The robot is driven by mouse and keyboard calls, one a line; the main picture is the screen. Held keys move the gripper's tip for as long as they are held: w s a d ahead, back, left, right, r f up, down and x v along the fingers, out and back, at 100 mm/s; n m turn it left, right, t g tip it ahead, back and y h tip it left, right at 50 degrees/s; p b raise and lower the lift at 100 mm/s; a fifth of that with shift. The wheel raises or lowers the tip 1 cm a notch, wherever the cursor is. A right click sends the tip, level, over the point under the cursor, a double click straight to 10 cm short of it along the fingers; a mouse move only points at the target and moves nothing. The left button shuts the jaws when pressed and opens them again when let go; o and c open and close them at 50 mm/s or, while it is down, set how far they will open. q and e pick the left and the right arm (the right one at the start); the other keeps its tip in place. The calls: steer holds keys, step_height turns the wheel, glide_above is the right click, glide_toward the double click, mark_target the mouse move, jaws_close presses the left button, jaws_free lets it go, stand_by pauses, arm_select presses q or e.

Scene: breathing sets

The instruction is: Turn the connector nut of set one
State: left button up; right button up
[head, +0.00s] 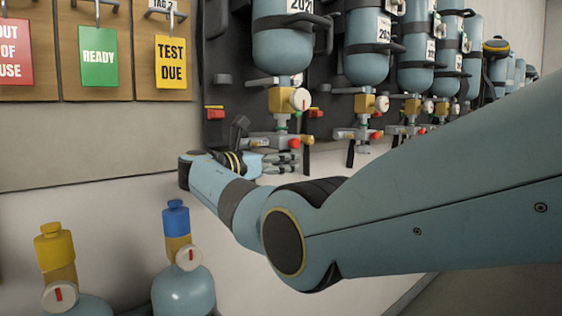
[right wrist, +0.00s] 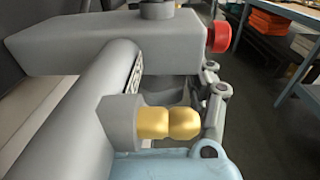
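Set one is the nearest blue cylinder (head: 283,40), hung upside down on the dark rack. It has a brass valve block (head: 283,103), a white gauge (head: 299,99) and a connector below. My right gripper (head: 292,161) is just below that connector, its fingers pointing right. In the right wrist view, a brass fitting (right wrist: 168,123) joins a grey angular nut-like piece (right wrist: 119,122), close beside my gripper's grey finger links (right wrist: 215,108). I cannot tell whether the fingers touch the nut or how far they are closed. My left gripper is not in view.
More cylinders (head: 369,47) hang along the rack to the right. Two loose cylinders with a yellow cap (head: 54,245) and a blue cap (head: 176,218) stand at lower left. Tags (head: 99,56) hang on the wall. A red knob (right wrist: 220,37) is close above the fingers.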

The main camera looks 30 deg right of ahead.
steer(key=shift+o, duration=1)
steer(key=s+a, duration=0.1)
steer(key=a, duration=1.1)
steer(key=shift+s, duration=0.3)
steer(key=shift+c, duration=0.2)
